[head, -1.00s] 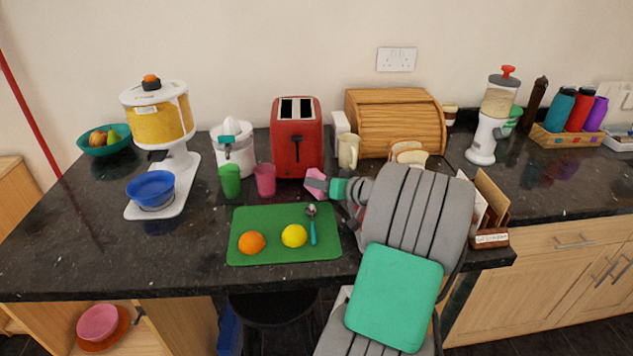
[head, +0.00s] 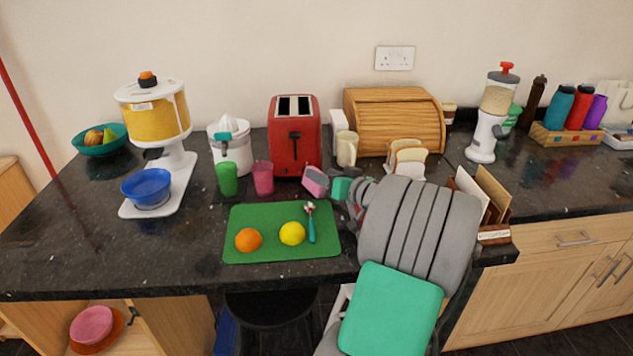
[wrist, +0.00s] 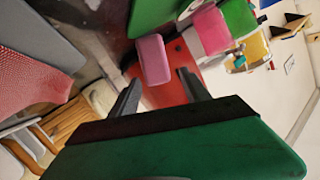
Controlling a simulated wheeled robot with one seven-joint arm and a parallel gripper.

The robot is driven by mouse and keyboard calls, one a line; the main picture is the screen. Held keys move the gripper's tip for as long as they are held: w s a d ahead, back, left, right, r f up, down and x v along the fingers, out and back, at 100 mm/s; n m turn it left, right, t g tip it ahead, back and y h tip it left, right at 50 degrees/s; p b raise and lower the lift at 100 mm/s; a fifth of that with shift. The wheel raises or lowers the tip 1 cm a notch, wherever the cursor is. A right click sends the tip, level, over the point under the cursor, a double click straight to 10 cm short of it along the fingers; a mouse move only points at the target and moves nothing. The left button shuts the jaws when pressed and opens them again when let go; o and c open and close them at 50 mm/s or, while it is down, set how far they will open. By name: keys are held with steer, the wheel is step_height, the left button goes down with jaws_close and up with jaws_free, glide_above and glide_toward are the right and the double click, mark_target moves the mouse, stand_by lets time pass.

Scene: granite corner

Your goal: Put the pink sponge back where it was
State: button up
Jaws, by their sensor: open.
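The pink sponge (head: 314,179) stands on the dark counter just in front of the red toaster (head: 295,140), to the right of the pink cup (head: 263,178). In the wrist view the sponge (wrist: 153,58) shows just beyond the fingertips, near the red toaster. My gripper (wrist: 158,84) is open, with its two dark fingers spread and nothing visible held between them. In the head view my gripper (head: 329,184) reaches in from the right, close to the sponge. Whether a finger touches the sponge I cannot tell.
A green cup (head: 227,179) stands left of the pink cup. A green mat (head: 265,218) with an orange, a lemon and a spoon lies in front. A cream mug (head: 347,148), toast rack (head: 405,158) and wooden bread bin (head: 394,122) stand close behind my arm.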

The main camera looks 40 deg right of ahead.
steer(key=x, duration=0.2)
steer(key=shift+w, duration=0.35)
steer(key=shift+c, duration=0.3)
jaws_close()
